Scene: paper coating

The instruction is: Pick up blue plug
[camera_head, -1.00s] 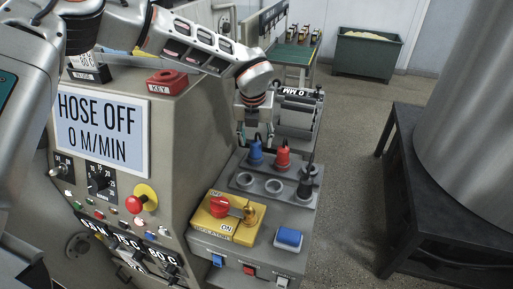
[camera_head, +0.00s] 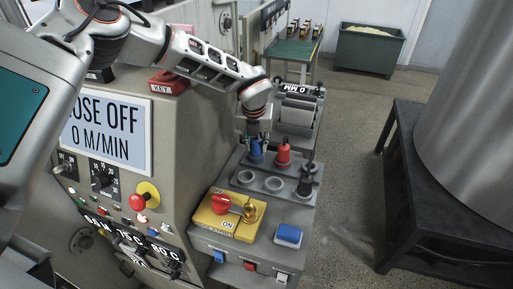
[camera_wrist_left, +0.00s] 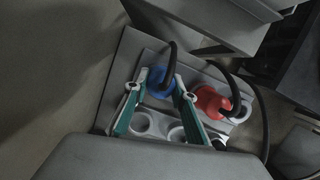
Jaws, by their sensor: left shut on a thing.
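The blue plug (camera_head: 256,149) stands in the back left of a grey socket block (camera_head: 238,166) on the machine's console. My left gripper (camera_head: 256,138) is over it from above, its fingers on either side of the plug's upper part. In the left wrist view the blue plug (camera_wrist_left: 160,82) with its black cable sits between the two green-padded fingers (camera_wrist_left: 158,88). The gripper is shut on it. Whether the plug has lifted from its socket cannot be told. My right gripper is not in view.
Empty sockets (camera_head: 273,184) lie in front. A yellow switch box (camera_head: 229,216) with a red knob is nearer. A dark table (camera_head: 440,215) stands right.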

